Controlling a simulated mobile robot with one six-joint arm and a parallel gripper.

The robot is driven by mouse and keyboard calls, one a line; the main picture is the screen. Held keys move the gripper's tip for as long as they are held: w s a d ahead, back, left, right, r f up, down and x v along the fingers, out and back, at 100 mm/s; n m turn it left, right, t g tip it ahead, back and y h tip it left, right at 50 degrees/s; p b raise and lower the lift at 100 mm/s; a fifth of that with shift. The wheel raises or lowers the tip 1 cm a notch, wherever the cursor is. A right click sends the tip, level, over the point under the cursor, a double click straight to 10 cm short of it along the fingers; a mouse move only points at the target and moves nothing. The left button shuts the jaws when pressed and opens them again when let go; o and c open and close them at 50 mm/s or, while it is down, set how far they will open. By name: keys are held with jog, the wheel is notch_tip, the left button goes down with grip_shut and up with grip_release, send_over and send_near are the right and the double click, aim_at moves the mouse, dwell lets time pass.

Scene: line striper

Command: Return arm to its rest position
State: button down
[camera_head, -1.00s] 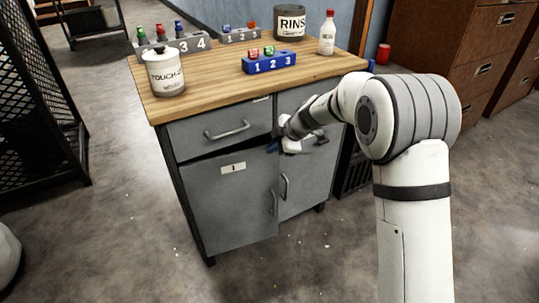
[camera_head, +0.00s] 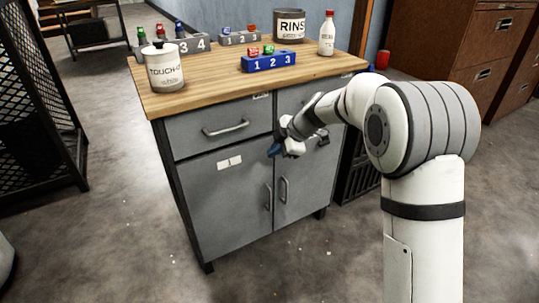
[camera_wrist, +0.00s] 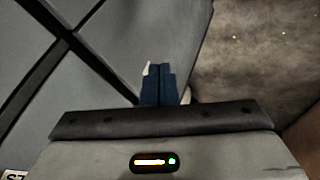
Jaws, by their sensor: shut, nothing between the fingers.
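My gripper (camera_head: 274,150) is in front of the grey cabinet (camera_head: 225,205), near the top of its doors and below the wooden worktop (camera_head: 215,85). In the wrist view its blue fingers (camera_wrist: 158,85) are together with nothing between them. The cabinet's doors and left drawer look closed. My white arm reaches in from the right of the head view, bent at the elbow.
On the worktop stand a white touch-up pot (camera_head: 165,70), a blue numbered rack (camera_head: 269,63), grey numbered racks (camera_head: 180,46), a rinse tin (camera_head: 289,27) and a white bottle (camera_head: 327,38). Brown drawer cabinets (camera_head: 460,60) stand right. The floor in front is clear.

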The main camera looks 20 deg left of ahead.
jog(key=s+d+r+m+h+p, duration=0.1)
jog(key=s+d+r+m+p, duration=0.15)
jog(key=d+r+p, duration=0.45)
jog(key=s+d+r+m+p, duration=0.25)
jog(key=d+r, duration=0.25)
jog(key=r, duration=0.4)
jog(key=s+d+r+m+h+p, duration=0.3)
jog(key=s+d+r+m+p, duration=0.6)
jog(key=s, duration=0.4)
jog(key=s+d+r+m+t+h+p, duration=0.1)
jog(key=s+d+r+m+h+p, duration=0.2)
jog(key=s+d+r+m+p, duration=0.7)
jog(key=s+d+p, duration=0.2)
jog(key=s+p, duration=0.1)
jog(key=p, duration=0.1)
jog(key=shift+r+m, duration=0.3)
jog(key=shift+r, duration=0.05)
